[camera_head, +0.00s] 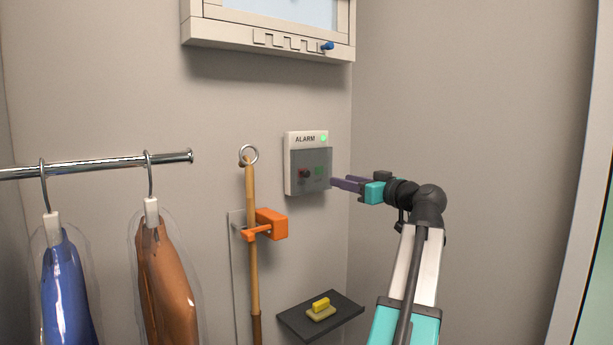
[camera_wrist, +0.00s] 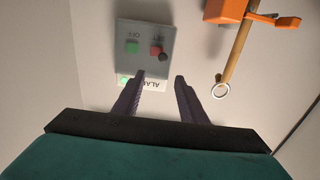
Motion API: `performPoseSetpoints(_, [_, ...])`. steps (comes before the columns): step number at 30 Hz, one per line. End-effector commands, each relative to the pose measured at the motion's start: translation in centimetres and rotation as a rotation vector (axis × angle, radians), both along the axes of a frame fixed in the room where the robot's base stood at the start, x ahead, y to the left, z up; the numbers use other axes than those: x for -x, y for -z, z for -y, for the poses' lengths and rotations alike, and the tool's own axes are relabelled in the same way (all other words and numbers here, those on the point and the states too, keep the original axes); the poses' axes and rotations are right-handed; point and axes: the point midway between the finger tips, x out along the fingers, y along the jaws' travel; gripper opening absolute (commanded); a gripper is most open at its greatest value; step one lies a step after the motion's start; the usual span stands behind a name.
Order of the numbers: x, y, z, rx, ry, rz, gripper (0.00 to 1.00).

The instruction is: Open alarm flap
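The white alarm box (camera_head: 290,165) hangs on the wall, labelled ALARM, with a green light at its top right. A grey see-through flap (camera_head: 311,185) lies shut over a red button and a green button. The flap also shows upside down in the wrist view (camera_wrist: 128,64), with a dark round knob near the red button. My gripper (camera_head: 333,182) is beside the flap's right edge in the head view. In the wrist view my gripper (camera_wrist: 160,75) is open, its two dark purple fingers apart with nothing between them. I cannot tell whether a fingertip touches the box.
An orange clamp (camera_head: 272,222) holds a wooden pole (camera_head: 252,200) with a ring at its top, left of the box. A dark shelf (camera_head: 345,309) with a yellow block is below. Bagged garments hang on a rail (camera_head: 100,166) at left. A framed panel (camera_head: 270,40) is above.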

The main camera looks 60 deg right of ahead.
Motion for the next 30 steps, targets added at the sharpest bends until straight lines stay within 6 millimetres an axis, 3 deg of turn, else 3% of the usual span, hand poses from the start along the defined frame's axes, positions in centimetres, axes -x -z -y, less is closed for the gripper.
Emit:
performPoseSetpoints(14, [-2.5, 0.0, -0.4, -0.003, -0.021, -0.002, 0.38])
performPoseSetpoints(30, [-9.5, -0.1, 1.8, -0.003, -0.023, -0.002, 0.38])
